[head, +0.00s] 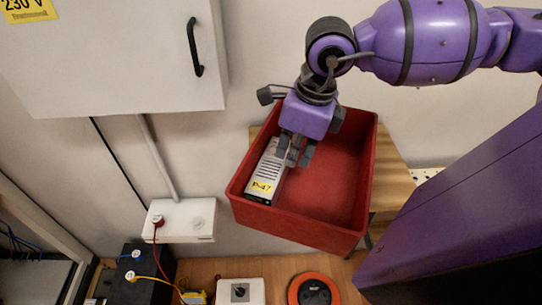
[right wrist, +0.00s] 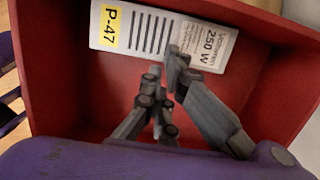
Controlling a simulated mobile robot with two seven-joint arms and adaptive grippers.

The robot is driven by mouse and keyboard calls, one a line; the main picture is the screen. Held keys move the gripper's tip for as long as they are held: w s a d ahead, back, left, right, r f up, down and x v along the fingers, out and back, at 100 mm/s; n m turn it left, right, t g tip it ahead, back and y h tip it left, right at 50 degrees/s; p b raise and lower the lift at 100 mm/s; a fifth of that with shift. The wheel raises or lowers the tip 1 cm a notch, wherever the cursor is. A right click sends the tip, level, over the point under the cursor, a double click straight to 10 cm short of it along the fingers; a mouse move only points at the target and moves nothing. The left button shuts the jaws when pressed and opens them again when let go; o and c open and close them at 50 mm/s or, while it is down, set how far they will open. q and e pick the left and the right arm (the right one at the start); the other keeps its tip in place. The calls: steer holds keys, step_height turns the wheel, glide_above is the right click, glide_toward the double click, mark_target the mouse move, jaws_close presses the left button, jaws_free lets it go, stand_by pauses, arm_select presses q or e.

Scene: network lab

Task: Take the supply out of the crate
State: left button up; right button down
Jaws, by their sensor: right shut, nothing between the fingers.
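The supply is a light grey, slotted box with a yellow P-47 label (head: 267,172). It lies inside the red crate (head: 342,240) along the left wall in the head view. In the right wrist view the supply (right wrist: 152,36) lies across the top, with slots and a 250 W print facing up. My right gripper (head: 291,160) reaches down into the crate by the supply's far part, hiding some of it. In the right wrist view its fingers (right wrist: 166,80) are shut and empty, with the tips at the supply's edge. Whether they touch it is unclear. My left gripper is not in view.
The crate stands on a wooden surface (head: 397,180) against the wall. A white cabinet (head: 120,60) hangs at upper left. A white wall box (head: 185,222) with a red plug is left of the crate. The crate's right half is empty.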

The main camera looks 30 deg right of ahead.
mark_target(274, 164)
steer(key=w+a, duration=0.2)
steer(key=w, duration=0.1)
steer(key=shift+w+a, duration=0.15)
steer(key=shift+a, duration=0.1)
steer(key=shift+f, duration=0.2)
steer(key=shift+d+f, duration=0.1)
steer(key=shift+f, duration=0.5)
